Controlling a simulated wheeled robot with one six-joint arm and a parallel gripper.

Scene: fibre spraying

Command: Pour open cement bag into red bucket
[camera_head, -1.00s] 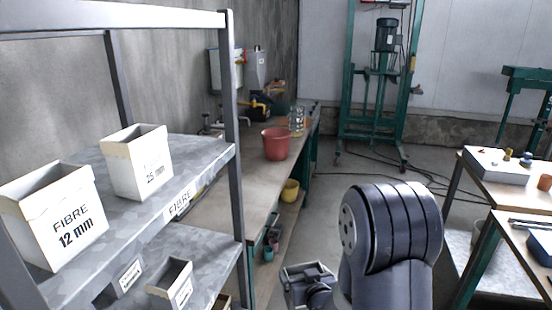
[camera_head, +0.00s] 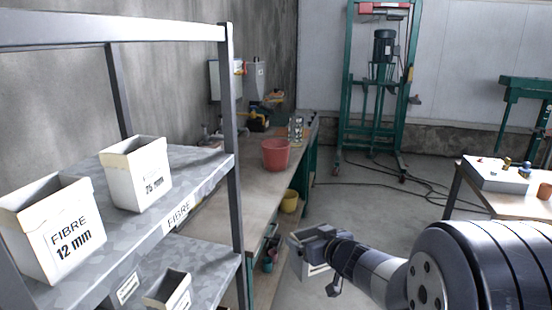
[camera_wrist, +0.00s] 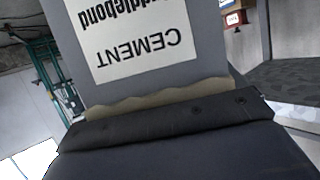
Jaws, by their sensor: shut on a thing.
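The red bucket (camera_head: 276,154) stands upright on the long workbench along the left wall. My gripper (camera_head: 318,240) is in front of the bench's right side, nearer to me than the bucket and well apart from it. In the wrist view a grey cement bag (camera_wrist: 150,75) with a white label fills the upper middle, its lettering upside down. Its torn tan edge (camera_wrist: 160,97) lies against the dark gripper body (camera_wrist: 190,125). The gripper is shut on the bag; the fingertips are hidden.
A grey shelf rack (camera_head: 205,170) with white fibre boxes (camera_head: 72,235) stands close on the left. A glass jar (camera_head: 296,130) is behind the bucket on the workbench (camera_head: 225,200). A yellow bucket (camera_head: 289,201) sits lower down. Cables (camera_head: 400,180) cross the floor.

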